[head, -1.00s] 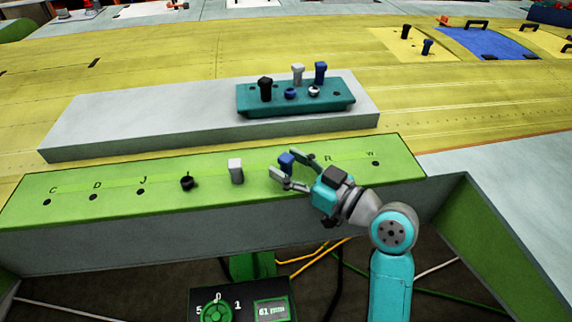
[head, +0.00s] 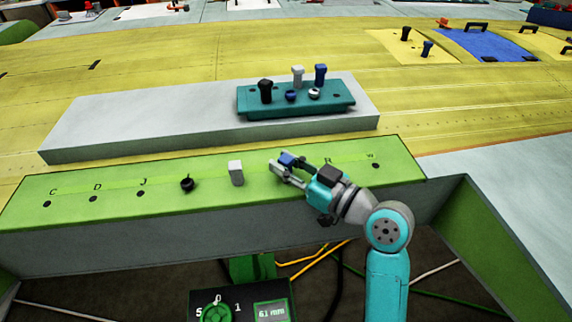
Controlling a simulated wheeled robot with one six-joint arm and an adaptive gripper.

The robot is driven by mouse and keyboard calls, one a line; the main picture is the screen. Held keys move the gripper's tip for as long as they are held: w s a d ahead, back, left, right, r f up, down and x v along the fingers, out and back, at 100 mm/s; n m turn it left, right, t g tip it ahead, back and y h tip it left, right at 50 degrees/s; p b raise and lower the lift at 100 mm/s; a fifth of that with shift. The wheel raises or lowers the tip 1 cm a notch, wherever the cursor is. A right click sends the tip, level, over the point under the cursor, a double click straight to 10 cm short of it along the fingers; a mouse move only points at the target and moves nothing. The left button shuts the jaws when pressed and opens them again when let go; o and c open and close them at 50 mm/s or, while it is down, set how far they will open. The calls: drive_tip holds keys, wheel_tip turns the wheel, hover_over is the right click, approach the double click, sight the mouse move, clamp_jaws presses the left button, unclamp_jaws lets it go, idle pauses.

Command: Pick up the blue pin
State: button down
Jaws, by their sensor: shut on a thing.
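A blue pin (head: 287,158) stands on the green ledge, right of the grey pin. My gripper (head: 284,167) reaches in from the right and its fingers are shut on the blue pin. The pin's head shows between the fingertips; its lower part is hidden by the near finger. I cannot tell whether it is still seated in its hole. Another blue pin (head: 320,74) stands in the teal block at the back.
The green ledge (head: 110,222) has lettered holes, a black knob (head: 187,184) and a grey pin (head: 236,172) close left of my gripper. The teal block (head: 297,104) on a grey slab (head: 150,125) holds black, white and blue pins and round knobs. The ledge's left end is clear.

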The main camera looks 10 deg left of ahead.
sight(288, 159)
drive_tip(key=r, duration=0.3)
drive_tip(key=shift+s+d+r, duration=0.1)
drive_tip(key=shift+d+r, duration=0.1)
drive_tip(key=shift+r, duration=0.05)
drive_tip(key=v, duration=1.7)
drive_tip(key=shift+s+d, duration=0.15)
drive_tip(key=shift+d, duration=0.1)
drive_tip(key=shift+f, duration=0.1)
